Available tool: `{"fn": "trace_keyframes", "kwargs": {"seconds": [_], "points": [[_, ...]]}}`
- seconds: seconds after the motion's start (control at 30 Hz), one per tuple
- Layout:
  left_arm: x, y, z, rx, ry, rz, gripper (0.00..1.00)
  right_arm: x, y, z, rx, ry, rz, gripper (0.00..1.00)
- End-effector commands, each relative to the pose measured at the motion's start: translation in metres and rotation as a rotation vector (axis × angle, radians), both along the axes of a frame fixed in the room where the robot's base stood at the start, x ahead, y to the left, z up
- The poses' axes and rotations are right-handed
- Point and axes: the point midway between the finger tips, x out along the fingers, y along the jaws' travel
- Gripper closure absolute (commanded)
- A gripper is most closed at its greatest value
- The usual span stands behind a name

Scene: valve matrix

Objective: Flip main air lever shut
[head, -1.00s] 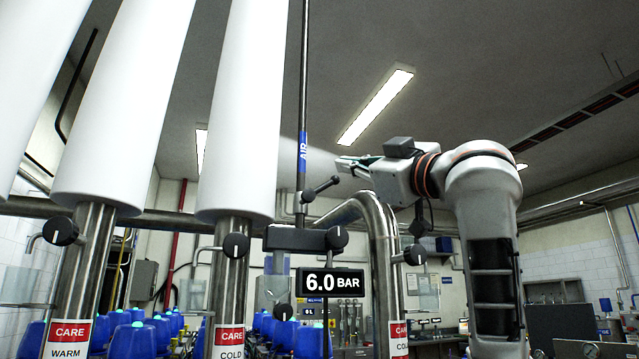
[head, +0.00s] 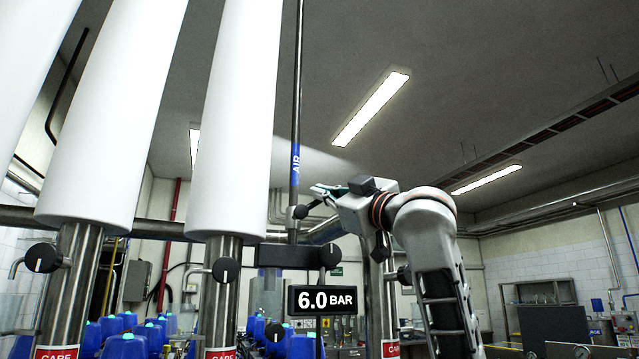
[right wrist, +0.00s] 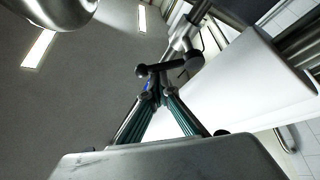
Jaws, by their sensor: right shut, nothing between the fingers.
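The main air lever (head: 300,212), a dark bar with a round knob, sits on the thin vertical pipe below the blue AIR label (head: 295,160). In the right wrist view the lever (right wrist: 167,67) shows as a dark bar with rounded ends, just beyond my fingertips. My right gripper (head: 316,189) is shut and empty, its tips just above and right of the lever knob. In the right wrist view its teal-sided fingers (right wrist: 154,94) meet near the lever's left end. I cannot tell if they touch it. The gripper partly hides the lever in the head view. My left gripper is not in view.
A 6.0 BAR display (head: 323,299) hangs below a dark block (head: 287,256) with a round knob (head: 330,256). Large white cylinders (head: 232,130) on steel pipes stand left of the lever. Blue containers (head: 125,343) are lower left.

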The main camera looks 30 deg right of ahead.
Motion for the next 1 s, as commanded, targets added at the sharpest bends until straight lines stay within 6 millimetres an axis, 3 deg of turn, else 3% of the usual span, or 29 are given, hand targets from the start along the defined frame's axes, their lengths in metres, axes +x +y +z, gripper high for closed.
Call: {"fn": "trace_keyframes", "kwargs": {"seconds": [0.43,1.0], "points": [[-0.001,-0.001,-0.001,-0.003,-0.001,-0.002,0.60,0.000,0.000,-0.002,0.015,-0.004,0.000,1.00],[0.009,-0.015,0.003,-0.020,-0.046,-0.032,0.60,-0.001,-0.003,-0.008,0.234,-0.056,0.002,1.00]]}}
